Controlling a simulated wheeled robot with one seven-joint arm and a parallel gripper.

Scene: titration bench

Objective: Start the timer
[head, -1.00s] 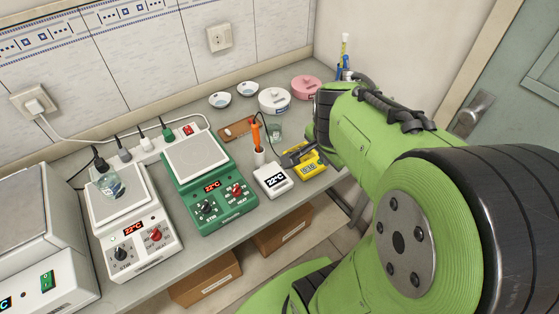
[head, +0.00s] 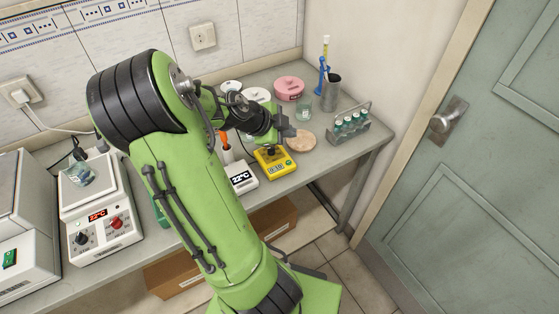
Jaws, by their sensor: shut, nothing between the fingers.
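The yellow timer (head: 278,168) lies on the bench near its front edge, to the right of the white 22°C thermometer unit (head: 240,177). Its display is lit, but the digits are too small to read surely. My gripper (head: 289,132) is shut and empty. It hangs above and just behind the timer, apart from it, and covers part of the timer's far side in this view.
A round wooden disc (head: 301,141) and a rack of green-capped vials (head: 349,123) are right of the timer. A small glass beaker (head: 303,111), a pink lidded pot (head: 289,88) and a grey metal cup (head: 331,92) stand behind.

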